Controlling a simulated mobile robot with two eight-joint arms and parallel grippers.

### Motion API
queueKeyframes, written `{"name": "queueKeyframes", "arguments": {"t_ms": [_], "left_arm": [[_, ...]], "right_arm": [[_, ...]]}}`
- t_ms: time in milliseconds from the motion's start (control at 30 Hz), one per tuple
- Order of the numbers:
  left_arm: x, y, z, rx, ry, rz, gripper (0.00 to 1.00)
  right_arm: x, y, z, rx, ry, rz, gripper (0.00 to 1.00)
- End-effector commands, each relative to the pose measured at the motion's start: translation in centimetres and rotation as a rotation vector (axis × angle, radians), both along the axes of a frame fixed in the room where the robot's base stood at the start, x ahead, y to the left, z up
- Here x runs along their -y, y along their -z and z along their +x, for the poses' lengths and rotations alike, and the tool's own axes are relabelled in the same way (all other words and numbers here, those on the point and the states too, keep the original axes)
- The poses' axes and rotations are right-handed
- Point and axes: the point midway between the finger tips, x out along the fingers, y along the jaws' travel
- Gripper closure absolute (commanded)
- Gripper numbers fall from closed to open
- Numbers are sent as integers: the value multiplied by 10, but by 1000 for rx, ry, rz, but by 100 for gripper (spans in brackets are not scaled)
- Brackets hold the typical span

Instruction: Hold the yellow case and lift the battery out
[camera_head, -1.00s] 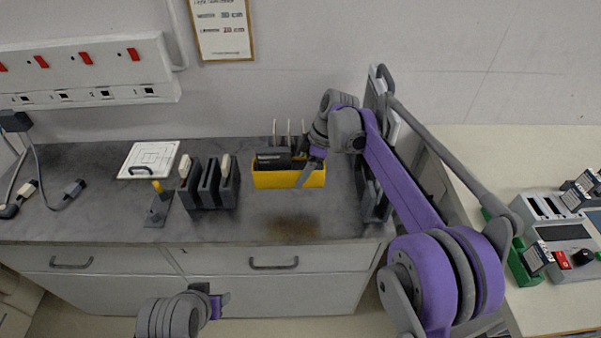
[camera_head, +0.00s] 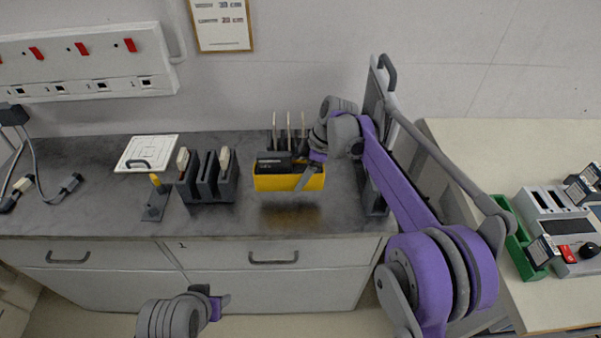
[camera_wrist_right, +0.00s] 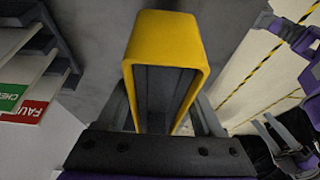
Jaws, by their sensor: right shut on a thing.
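The yellow case (camera_head: 267,184) is an open box held above the dark worktop, with a yellowish patch on the worktop below and in front of it. A dark battery (camera_head: 273,161) sticks up at its left end. My right gripper (camera_head: 306,178) is shut on the right end of the case, and one grey finger crosses its front. In the right wrist view the yellow rim (camera_wrist_right: 165,38) stands between the two fingers, with a dark inside. My left gripper (camera_head: 219,306) is low at the front, apart from the case; its jaw opening is unclear.
A dark slotted rack (camera_head: 208,178) with light-topped pieces stands left of the case. Thin upright pieces (camera_head: 289,135) stand behind. The worktop in front is clear.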

Motion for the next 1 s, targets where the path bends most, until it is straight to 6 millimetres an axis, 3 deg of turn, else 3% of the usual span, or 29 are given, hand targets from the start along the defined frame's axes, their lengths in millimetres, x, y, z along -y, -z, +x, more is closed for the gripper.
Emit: {"name": "queueKeyframes", "arguments": {"t_ms": [1000], "left_arm": [[0, 30, -7, -14, 0, 0, 50]], "right_arm": [[0, 51, 0, -1, 0, 1, 96]]}}
